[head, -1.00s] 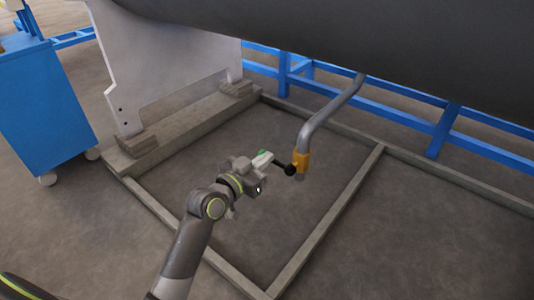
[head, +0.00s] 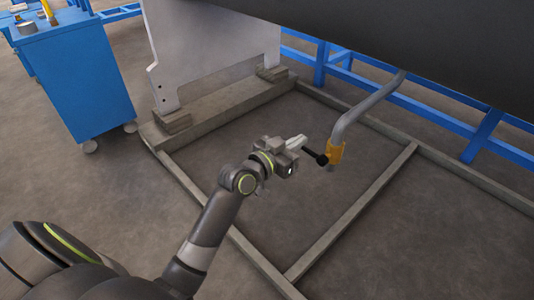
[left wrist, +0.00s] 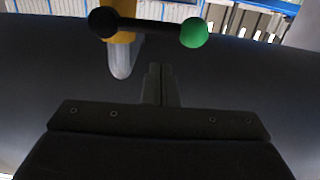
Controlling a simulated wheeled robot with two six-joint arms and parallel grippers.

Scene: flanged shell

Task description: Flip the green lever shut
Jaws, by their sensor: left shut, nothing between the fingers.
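The lever is a black bar (left wrist: 150,23) with a green ball (left wrist: 194,32) at its right end and a black ball (left wrist: 103,22) at its left end in the left wrist view. It sits on a yellow valve body (left wrist: 121,8), which shows in the head view (head: 335,152) at the lower end of a grey bent pipe (head: 362,108). In the head view the black part of the lever (head: 316,156) points left from the valve; the green ball is hidden there. My left gripper (head: 299,142) is shut and empty, close to the lever's end. In the left wrist view its fingertips (left wrist: 160,70) are below the bar.
A large dark shell (head: 400,40) hangs above, with the pipe coming from it. A grey support plate (head: 210,50) stands on wooden beams at the back left. A blue cart (head: 80,80) is at the left. Blue rails (head: 440,125) run behind. Floor beams frame open floor.

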